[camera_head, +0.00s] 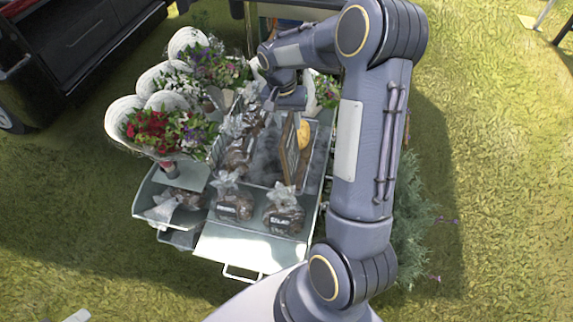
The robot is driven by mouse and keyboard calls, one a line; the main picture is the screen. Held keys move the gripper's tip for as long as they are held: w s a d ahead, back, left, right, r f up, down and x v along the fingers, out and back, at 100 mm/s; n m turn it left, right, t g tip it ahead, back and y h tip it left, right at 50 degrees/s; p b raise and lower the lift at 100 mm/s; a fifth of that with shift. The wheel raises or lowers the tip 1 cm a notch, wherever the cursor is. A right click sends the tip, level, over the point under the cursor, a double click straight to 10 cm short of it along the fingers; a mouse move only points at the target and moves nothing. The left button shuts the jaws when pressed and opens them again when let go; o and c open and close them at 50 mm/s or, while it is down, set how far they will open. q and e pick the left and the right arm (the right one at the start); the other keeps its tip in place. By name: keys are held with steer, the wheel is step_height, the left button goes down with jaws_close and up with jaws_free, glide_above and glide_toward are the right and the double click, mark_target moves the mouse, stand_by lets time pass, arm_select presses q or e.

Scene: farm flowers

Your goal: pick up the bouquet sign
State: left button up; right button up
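A narrow wooden-framed board (291,147), which may be the bouquet sign, stands tilted in the grey cart (225,248). Its face is turned mostly away, so I cannot read it. My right arm reaches up the right side of the view and bends left over the cart. My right gripper (279,100) hangs above the cart's back part, just beyond the board's upper end. It looks apart from the board, but its fingers are small and partly hidden, so their opening is unclear. My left gripper is not in view.
Wrapped bouquets (158,130) crowd the cart's left side. Several clear bags (284,215) of brown contents fill its front and middle. A yellow round item (304,134) lies right of the board. A dark vehicle (70,45) stands at upper left. Grass surrounds the cart.

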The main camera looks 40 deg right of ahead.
mark_target(289, 135)
steer(key=f, duration=0.4)
steer(key=f+b, duration=0.1)
steer(key=f, duration=0.1)
steer(key=shift+d+f, duration=0.25)
steer(key=shift+f, duration=0.05)
jaws_close()
steer(key=shift+r, duration=0.1)
stand_by(1.0)
